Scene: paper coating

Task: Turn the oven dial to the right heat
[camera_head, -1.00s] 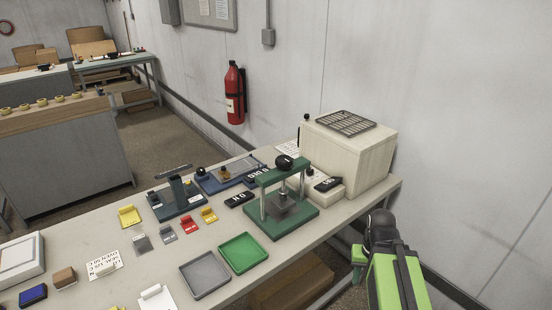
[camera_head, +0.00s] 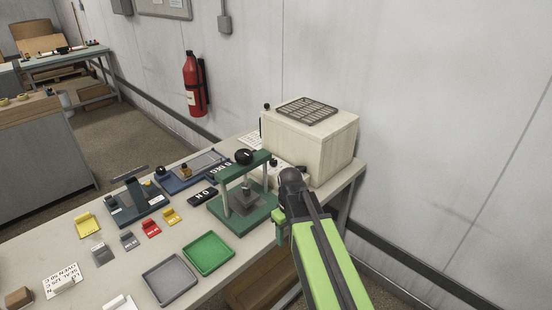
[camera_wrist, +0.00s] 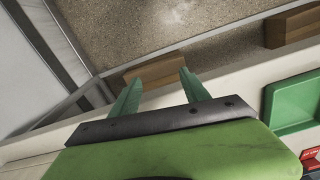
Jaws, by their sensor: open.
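The oven is probably the cream box (camera_head: 308,145) with a dark grille on top, at the table's back right corner. Its front is partly hidden by the green press (camera_head: 247,203) and my arm, and I cannot make out the dial. A white card (camera_head: 65,281) at the front left seems to read "OVEN 50 C". My gripper (camera_head: 279,236) is by the table's right edge, in front of the oven and right of the press. In the wrist view, my gripper (camera_wrist: 158,82) is open, its two green fingers apart and empty above the table edge.
A green tray (camera_head: 208,254) and a grey tray (camera_head: 170,281) lie in front of the press. Small coloured blocks and a blue device (camera_head: 140,203) stand further left. A red fire extinguisher (camera_head: 194,85) hangs on the wall. A brown box (camera_wrist: 293,24) lies below the table.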

